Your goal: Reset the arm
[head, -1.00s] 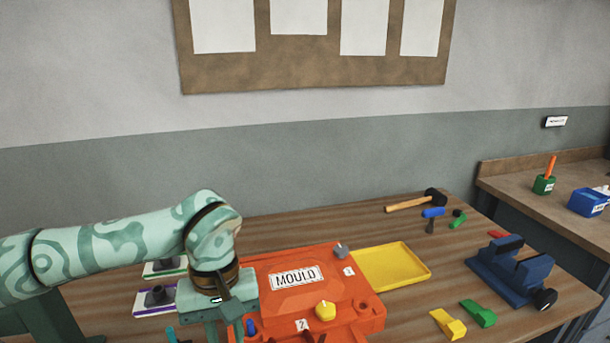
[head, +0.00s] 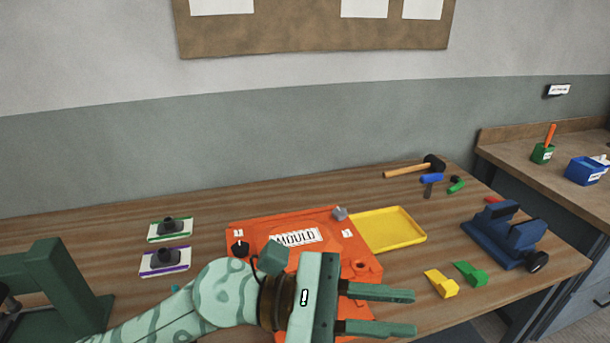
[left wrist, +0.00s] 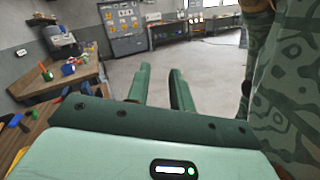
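My left arm comes in from the lower left in the head view. Its gripper (head: 415,313) is turned sideways above the front of the bench, fingers pointing right. The two green fingers are apart with nothing between them; they also show apart and empty in the left wrist view (left wrist: 158,75), against the floor. The orange mould (head: 350,262) lies on the bench behind the gripper, and my arm hides its front left part. My right gripper is in neither view.
A yellow tray (head: 422,238) adjoins the mould. Yellow (head: 441,284) and green (head: 470,273) wedges and a blue vice (head: 505,240) stand to the right. A hammer (head: 408,171) lies at the back. Two pads (head: 165,262) with dark knobs are at left. The back left of the bench is clear.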

